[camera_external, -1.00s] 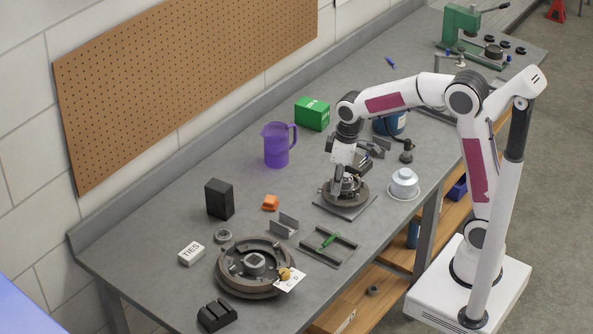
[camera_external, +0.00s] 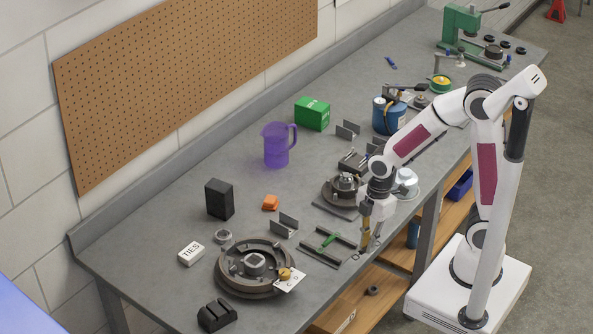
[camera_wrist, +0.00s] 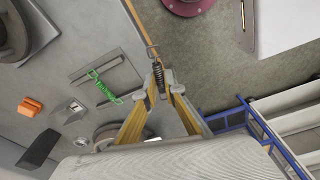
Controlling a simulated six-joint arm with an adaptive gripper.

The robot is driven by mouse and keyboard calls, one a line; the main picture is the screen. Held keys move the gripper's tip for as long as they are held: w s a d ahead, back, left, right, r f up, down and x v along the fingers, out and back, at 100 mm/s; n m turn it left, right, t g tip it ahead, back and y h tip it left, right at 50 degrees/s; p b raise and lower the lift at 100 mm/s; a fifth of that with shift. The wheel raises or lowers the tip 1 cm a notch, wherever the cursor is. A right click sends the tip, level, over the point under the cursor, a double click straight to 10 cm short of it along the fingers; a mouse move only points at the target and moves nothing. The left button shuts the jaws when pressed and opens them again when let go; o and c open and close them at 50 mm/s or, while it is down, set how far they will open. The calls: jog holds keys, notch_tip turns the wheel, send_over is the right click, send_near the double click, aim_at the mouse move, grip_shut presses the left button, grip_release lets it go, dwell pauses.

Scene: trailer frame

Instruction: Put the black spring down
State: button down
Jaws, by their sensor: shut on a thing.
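My gripper (camera_external: 371,240) is low near the front edge of the workbench (camera_external: 150,240), to the right of the metal frame with the green part. In the wrist view my gripper (camera_wrist: 158,90) has its yellow-brown fingers closed around a small dark spring (camera_wrist: 158,73). The coils stick out beyond the fingertips, in line with the bench edge. In the external view the spring is too small to make out clearly. I cannot tell whether it touches the bench.
A metal frame with a green part (camera_external: 327,241) lies left of my gripper. A round drum assembly (camera_external: 233,285) is farther left. A hub on a square plate (camera_external: 338,209) stands behind, and a white domed part (camera_external: 407,177) is to the right. Floor lies beyond the front edge.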

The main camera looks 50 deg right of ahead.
jog(key=shift+s+d+f+n, duration=0.1)
jog(key=shift+s+f+n, duration=0.3)
jog(key=shift+n, duration=0.3)
jog(key=shift+w+n, duration=0.35)
jog(key=shift+n, duration=0.35)
jog(key=shift+w, duration=0.1)
jog(key=w, duration=1.5)
jog(key=shift+w, duration=0.4)
jog(key=shift+w, duration=0.15)
jog(key=shift+w, duration=0.85)
jog(key=shift+f, duration=1.55)
jog(key=shift+f, duration=0.2)
